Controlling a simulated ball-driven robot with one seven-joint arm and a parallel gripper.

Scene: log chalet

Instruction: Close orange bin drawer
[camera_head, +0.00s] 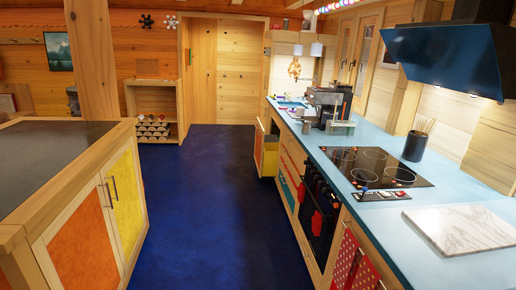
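The orange bin drawer (259,146) stands pulled out from the right-hand counter row, at its far end. Its orange-red front panel sticks out into the aisle, apart from the cabinet face. A yellow bin (270,156) shows between that panel and the cabinet. The drawer is some way ahead of me and small in the picture. My gripper does not show in this view.
A dark blue floor (210,200) runs clear between the island (70,200) on the left and the blue counter (385,200) on the right. The oven (318,208) with red towels lines the right side. A log shelf (153,110) stands at the back.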

